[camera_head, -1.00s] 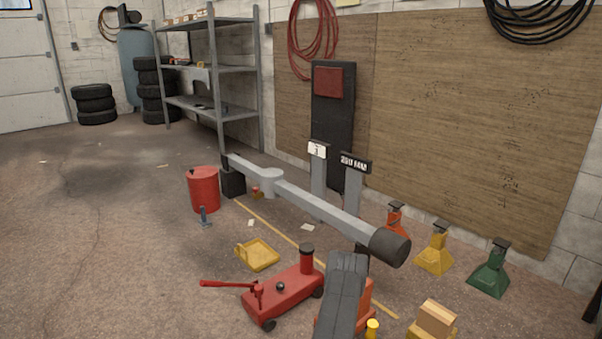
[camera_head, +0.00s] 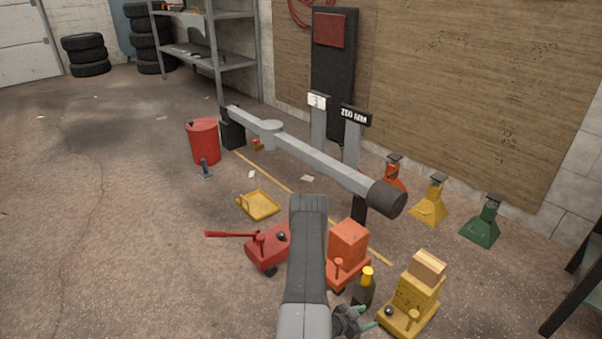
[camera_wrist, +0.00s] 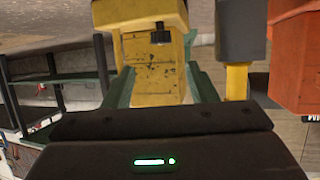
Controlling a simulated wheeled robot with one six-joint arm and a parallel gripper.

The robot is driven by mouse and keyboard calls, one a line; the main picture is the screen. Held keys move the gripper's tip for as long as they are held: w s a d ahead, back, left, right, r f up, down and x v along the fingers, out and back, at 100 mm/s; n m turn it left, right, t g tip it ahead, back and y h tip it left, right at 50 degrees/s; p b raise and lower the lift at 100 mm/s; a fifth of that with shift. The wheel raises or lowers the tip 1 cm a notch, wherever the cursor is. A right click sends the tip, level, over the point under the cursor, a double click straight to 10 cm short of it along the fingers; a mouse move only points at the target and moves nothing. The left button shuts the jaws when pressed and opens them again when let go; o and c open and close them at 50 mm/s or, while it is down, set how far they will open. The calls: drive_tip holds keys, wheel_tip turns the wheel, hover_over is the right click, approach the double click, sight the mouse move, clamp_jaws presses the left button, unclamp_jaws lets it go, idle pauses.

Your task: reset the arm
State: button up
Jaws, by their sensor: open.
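My gripper (camera_head: 358,322) is at the lower middle of the head view, partly hidden by my own arm, just left of the yellow jack (camera_head: 405,305). In the wrist view my gripper (camera_wrist: 160,82) has its two green fingers apart, with a yellow body (camera_wrist: 150,60) showing beyond and between them; I cannot tell whether they touch it. Nothing is seen held. A long grey beam (camera_head: 320,162) with a black cylinder (camera_head: 386,198) at its near end slants across the middle, by a post with a black label plate (camera_head: 355,115).
An orange jack (camera_head: 347,245), a dark bottle-like thing with a yellow top (camera_head: 366,280) and a red floor jack (camera_head: 268,247) stand close around my arm. Orange, yellow (camera_head: 430,205) and green (camera_head: 482,222) stands line the wall.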

sight(388, 311)
drive_tip(key=b+x, duration=0.3)
drive_tip(key=x, duration=0.8)
drive_tip(key=shift+w+d+f+b, duration=0.15)
drive_tip(key=shift+d+f+b, duration=0.05)
drive_tip(key=shift+b, duration=0.2)
drive_tip(key=shift+r+n+t, duration=0.15)
drive_tip(key=shift+n+t, duration=0.15)
drive_tip(key=shift+t, duration=0.1)
drive_tip(key=shift+s+n+t+y, duration=0.2)
drive_tip(key=shift+n+t+y, duration=0.7)
drive_tip(key=shift+n+t, duration=0.15)
